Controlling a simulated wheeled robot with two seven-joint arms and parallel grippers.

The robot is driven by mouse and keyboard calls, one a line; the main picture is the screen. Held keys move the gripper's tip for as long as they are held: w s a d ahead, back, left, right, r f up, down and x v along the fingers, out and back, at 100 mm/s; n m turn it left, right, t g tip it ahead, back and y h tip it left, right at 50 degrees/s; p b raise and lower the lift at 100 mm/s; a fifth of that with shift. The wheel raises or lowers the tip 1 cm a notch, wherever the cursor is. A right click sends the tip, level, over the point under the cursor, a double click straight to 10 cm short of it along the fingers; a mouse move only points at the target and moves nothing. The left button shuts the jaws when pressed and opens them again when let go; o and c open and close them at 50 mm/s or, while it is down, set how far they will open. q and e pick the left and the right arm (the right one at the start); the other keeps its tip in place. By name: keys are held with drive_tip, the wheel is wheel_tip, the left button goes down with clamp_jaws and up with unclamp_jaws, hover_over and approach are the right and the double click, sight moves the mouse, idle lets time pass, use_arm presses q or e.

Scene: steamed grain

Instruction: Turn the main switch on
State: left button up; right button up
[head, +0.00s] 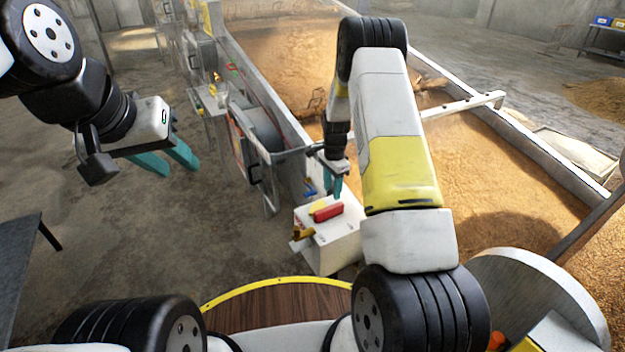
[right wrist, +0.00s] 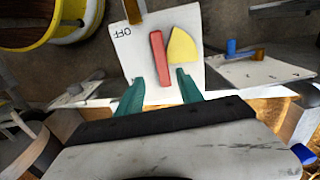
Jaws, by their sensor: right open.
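The main switch is a red bar handle (head: 328,212) on top of a white box (head: 335,240), beside a yellow wedge mark (head: 317,207). In the right wrist view the red handle (right wrist: 159,58) lies lengthwise, with the yellow wedge (right wrist: 183,47) to its right and the word OFF (right wrist: 121,31) to its left. My right gripper (head: 335,190) is above the box, pointing down, just behind the handle. Its teal fingers (right wrist: 156,90) are spread either side of the handle's near end; contact cannot be told. My left gripper (head: 172,160) hangs empty at the left, its two fingers apart.
A long grain trough (head: 285,50) runs along the right. Metal guards and panels (head: 262,140) stand along its left side. An orange-brown lever (head: 301,234) sticks out of the box's left side. A dark table (head: 20,255) is at the far left. The floor between is clear.

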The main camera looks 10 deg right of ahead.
sight(330, 207)
drive_tip(key=shift+w+a+f, duration=0.1)
drive_tip(key=shift+w+f, duration=0.15)
drive_tip(key=shift+f, duration=0.65)
wheel_tip(330, 207, down, 7)
drive_tip(key=shift+r, duration=0.1)
clamp_jaws()
idle(0.9)
